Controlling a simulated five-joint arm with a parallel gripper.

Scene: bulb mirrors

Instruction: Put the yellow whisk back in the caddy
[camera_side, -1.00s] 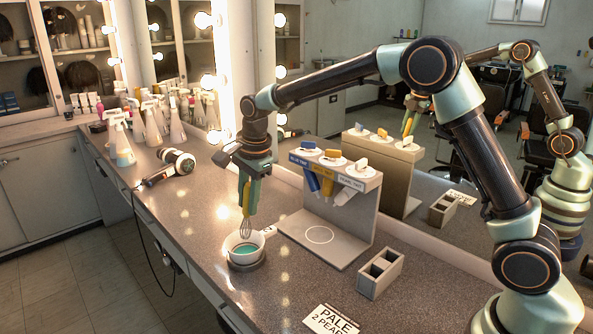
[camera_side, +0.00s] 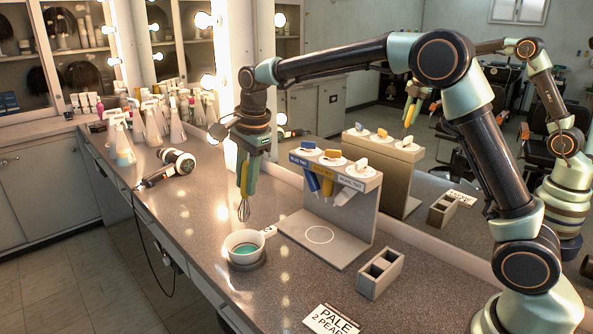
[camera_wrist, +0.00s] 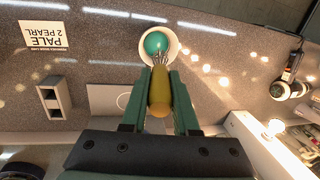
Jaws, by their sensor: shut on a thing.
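My gripper (camera_side: 247,180) is shut on the yellow whisk (camera_side: 243,184) and holds it upright, wires down, above the white bowl (camera_side: 232,240). In the wrist view the whisk's yellow handle (camera_wrist: 160,92) sits between the green fingers, its wires over the bowl (camera_wrist: 146,52). The bowl holds teal liquid (camera_side: 246,248) and stands on a dark round base. The caddy is most likely the small grey box with two square openings (camera_side: 366,289) to the right; its openings look empty. It also shows in the wrist view (camera_wrist: 46,89).
A grey dispenser stand (camera_side: 362,215) with blue, yellow and white tubes is right of the bowl. A "PALE 2 PEARL" card (camera_side: 331,319) lies at the front. A hair dryer (camera_side: 177,162) and several bottles (camera_side: 150,125) stand left. A mirror (camera_side: 440,130) runs behind the counter.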

